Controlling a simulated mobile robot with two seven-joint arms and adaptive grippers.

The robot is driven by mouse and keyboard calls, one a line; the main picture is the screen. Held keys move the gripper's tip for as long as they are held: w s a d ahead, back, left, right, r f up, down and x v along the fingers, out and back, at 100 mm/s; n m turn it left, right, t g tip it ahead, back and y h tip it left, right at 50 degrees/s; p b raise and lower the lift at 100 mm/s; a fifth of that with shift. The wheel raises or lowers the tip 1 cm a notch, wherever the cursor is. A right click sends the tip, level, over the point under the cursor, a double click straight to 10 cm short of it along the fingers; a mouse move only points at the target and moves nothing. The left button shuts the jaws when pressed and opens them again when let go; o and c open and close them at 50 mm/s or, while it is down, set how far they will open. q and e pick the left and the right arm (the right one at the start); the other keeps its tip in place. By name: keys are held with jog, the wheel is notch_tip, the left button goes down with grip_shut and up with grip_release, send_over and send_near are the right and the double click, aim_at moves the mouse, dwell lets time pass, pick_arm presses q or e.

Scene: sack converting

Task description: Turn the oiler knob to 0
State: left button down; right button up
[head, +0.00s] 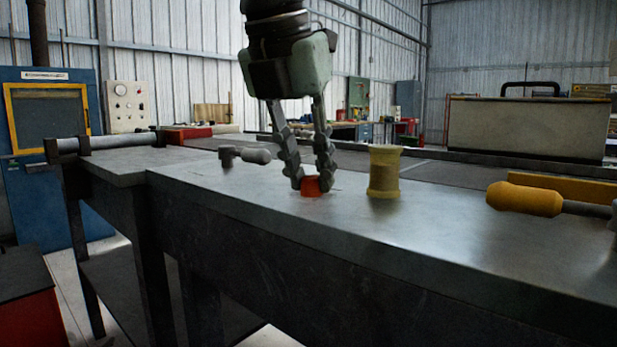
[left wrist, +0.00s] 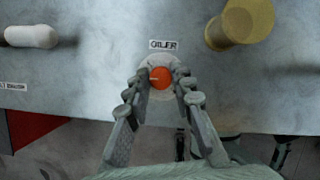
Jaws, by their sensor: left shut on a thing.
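The oiler knob (head: 310,187) is a small orange-red round knob on the grey bench top. In the left wrist view the knob (left wrist: 160,77) sits on a pale round plate (left wrist: 147,88), below a label (left wrist: 164,44) that reads OILER. A light pointer mark on the knob points left. No scale figures can be read. My left gripper (head: 312,182) points down from above, with its fingers shut on the knob from both sides. The fingers (left wrist: 160,92) also show in the left wrist view. My right gripper is not in view.
A yellow spool-like piece (head: 384,172) stands close to the right of the knob. A yellow-handled tool (head: 524,199) lies farther right. The bench's front edge is close to the knob.

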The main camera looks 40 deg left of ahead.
pick_arm(q)
jog(key=shift+n+y, duration=0.4)
jog(key=shift+n, duration=0.5)
jog(key=shift+d+n, duration=0.1)
jog(key=shift+n, duration=0.4)
jog(key=shift+n+g+y, duration=0.3)
jog(key=shift+n+y, duration=0.2)
jog(key=shift+n, duration=0.3)
jog(key=shift+n+y, duration=0.3)
jog(key=shift+n, duration=0.8)
jog(key=shift+n+g, duration=0.4)
jog(key=shift+n, duration=0.2)
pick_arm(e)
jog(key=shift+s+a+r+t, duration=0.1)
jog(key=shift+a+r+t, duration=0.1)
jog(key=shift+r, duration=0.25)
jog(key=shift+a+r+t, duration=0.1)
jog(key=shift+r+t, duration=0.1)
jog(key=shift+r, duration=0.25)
pick_arm(q)
jog(key=shift+y, duration=0.3)
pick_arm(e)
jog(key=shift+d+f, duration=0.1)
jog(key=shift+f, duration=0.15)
pick_arm(q)
jog(key=c, duration=1.3)
grip_release()
jog(key=shift+d, duration=0.1)
jog(key=v, duration=1.2)
